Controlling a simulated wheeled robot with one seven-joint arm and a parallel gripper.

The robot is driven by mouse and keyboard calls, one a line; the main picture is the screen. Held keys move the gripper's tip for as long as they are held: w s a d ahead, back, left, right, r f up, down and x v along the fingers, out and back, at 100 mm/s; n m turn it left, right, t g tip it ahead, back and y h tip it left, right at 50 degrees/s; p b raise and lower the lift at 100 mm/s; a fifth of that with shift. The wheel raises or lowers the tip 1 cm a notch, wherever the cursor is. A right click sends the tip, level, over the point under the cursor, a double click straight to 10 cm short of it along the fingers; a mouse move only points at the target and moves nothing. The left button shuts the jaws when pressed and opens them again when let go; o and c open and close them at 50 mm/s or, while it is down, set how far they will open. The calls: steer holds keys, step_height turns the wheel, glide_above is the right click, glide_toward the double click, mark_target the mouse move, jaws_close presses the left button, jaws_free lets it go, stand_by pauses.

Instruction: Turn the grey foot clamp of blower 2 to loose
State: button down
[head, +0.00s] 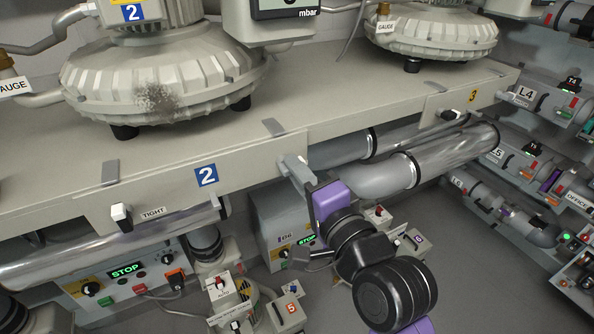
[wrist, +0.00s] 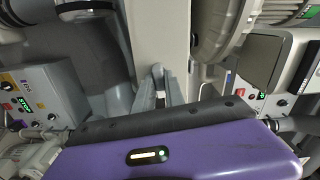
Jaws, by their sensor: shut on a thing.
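Blower 2 (head: 165,85) stands on the bench with its rubber feet on the top. A grey foot clamp (head: 295,167) sticks out from the bench's front edge, right of the blue "2" sign (head: 206,175). My gripper (head: 312,187) is at this clamp, shut on its handle. In the wrist view the fingertips (wrist: 160,92) close around the grey handle; the purple gripper body fills the lower part. The gripper hides much of the handle and any word plate beside it. Another foot clamp with a whitish handle (head: 121,217) is at the left, beside a plate reading "TIGHT" (head: 153,213).
Silver ducts (head: 455,155) run under the bench to the right of my gripper. Control boxes (head: 275,225) with "STOP" displays stand below the bench. A rack of labelled tubes (head: 540,165) lines the right side. Some grey floor (head: 490,290) is clear at the lower right.

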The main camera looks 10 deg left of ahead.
steer(key=shift+s+a+r+n+b, duration=0.1)
steer(key=shift+n+b, duration=0.5)
steer(key=shift+n, duration=2.05)
steer(key=shift+s+a+r+n+b, duration=0.1)
steer(key=shift+n+b, duration=0.45)
steer(key=shift+n, duration=2.05)
steer(key=shift+a+r+n+b, duration=0.1)
steer(key=shift+n+b, duration=0.5)
steer(key=shift+n, duration=2.35)
steer(key=c, duration=1.4)
jaws_free()
steer(key=shift+s, duration=0.1)
